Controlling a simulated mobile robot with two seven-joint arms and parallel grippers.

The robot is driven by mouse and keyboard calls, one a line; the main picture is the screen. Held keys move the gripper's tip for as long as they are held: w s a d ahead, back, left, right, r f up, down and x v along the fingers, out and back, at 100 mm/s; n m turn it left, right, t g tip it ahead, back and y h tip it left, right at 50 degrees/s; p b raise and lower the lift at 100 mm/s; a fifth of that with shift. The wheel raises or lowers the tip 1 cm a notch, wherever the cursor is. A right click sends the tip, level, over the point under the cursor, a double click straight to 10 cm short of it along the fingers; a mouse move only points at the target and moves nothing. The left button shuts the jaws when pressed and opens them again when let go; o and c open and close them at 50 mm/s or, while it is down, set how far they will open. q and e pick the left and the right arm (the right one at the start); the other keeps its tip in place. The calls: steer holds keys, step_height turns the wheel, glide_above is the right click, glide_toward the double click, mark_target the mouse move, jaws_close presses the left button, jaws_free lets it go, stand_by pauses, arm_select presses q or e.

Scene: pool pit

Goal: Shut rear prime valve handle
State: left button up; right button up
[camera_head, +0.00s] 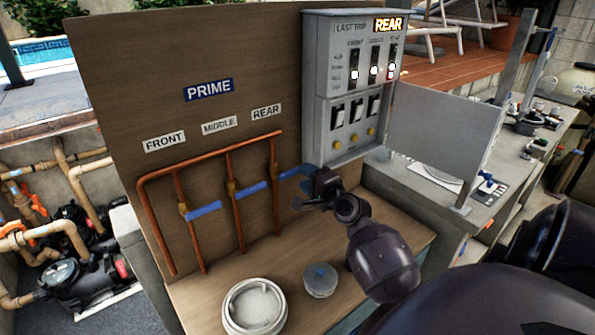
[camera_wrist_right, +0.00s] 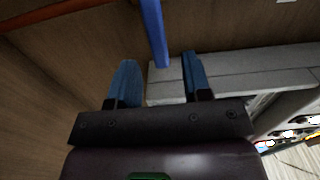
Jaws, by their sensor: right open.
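The rear prime valve handle (camera_head: 291,172) is a blue lever below the REAR label. It sticks out sideways to the right from its vertical copper pipe (camera_head: 275,190). My right gripper (camera_head: 307,188) is at the handle's free end and partly hides it. In the right wrist view the blue handle (camera_wrist_right: 153,32) points down toward the gap between the two blue fingertips (camera_wrist_right: 160,78). The fingers are apart, one to each side of the handle's line. I cannot tell whether they touch it. My left gripper is not in view.
The middle handle (camera_head: 250,188) and front handle (camera_head: 204,209) also stick out sideways.

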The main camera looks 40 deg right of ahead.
steer(key=shift+s+a, duration=0.15)
steer(key=shift+s, duration=1)
steer(key=shift+s+a, duration=0.1)
steer(key=shift+s, duration=1)
